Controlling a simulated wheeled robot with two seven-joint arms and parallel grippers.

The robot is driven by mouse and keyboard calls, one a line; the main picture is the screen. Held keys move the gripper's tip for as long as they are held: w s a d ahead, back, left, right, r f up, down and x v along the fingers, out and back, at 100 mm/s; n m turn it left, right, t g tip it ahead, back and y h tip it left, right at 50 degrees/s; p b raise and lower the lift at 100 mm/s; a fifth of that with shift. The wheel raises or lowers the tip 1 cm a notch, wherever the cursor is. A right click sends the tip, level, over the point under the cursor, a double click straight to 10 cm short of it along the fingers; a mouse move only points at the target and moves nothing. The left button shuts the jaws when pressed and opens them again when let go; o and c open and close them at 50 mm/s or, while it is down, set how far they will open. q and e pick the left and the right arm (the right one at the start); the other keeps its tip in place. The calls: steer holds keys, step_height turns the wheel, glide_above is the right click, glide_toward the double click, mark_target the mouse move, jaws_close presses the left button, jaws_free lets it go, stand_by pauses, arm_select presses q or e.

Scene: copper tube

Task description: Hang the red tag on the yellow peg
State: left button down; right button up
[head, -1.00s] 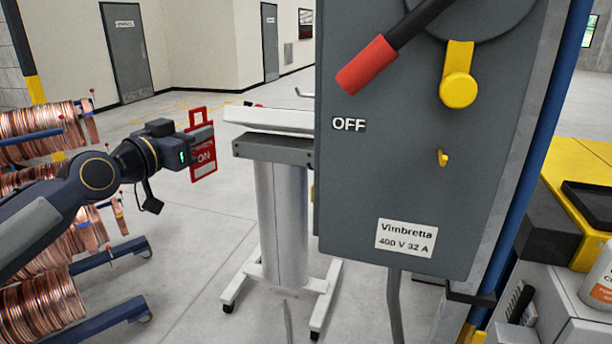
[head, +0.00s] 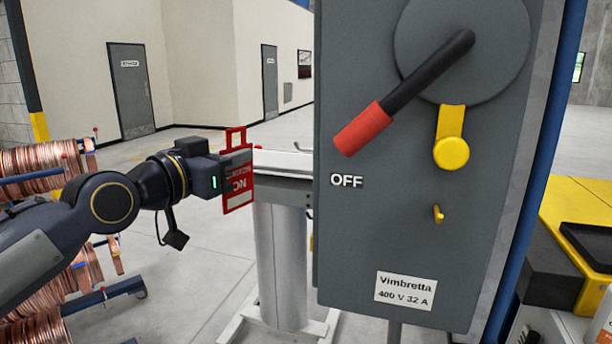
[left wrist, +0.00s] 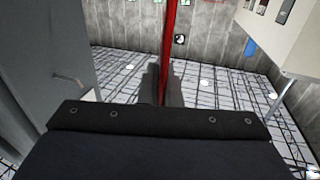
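The red tag (head: 238,190), with white print and an open loop at its top, is held upright by my left gripper (head: 236,160) in the head view. The gripper is shut on the tag, left of the grey switch box. In the left wrist view the tag shows edge-on as a thin red strip (left wrist: 169,40) between the dark fingers (left wrist: 168,88). The small yellow peg (head: 438,214) sticks out of the box front, below the yellow round cover, and is bare. A clear gap lies between tag and peg. My right gripper is not in view.
The grey switch box (head: 400,250) has a red-ended black lever (head: 362,128) above the OFF label and a yellow cover (head: 451,153). A white stand (head: 280,265) is behind the tag. Copper coils (head: 35,170) are at left, a yellow bench (head: 575,210) at right.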

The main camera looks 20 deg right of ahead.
arm_select(q)
steer(key=s+d+f, duration=0.1)
steer(key=s+d, duration=0.5)
steer(key=d, duration=0.3)
steer(key=shift+s+d+b, duration=0.3)
steer(key=shift+d+b, duration=0.1)
steer(key=shift+b, duration=0.05)
steer(key=shift+f, duration=0.15)
steer(key=c, duration=1.6)
jaws_free()
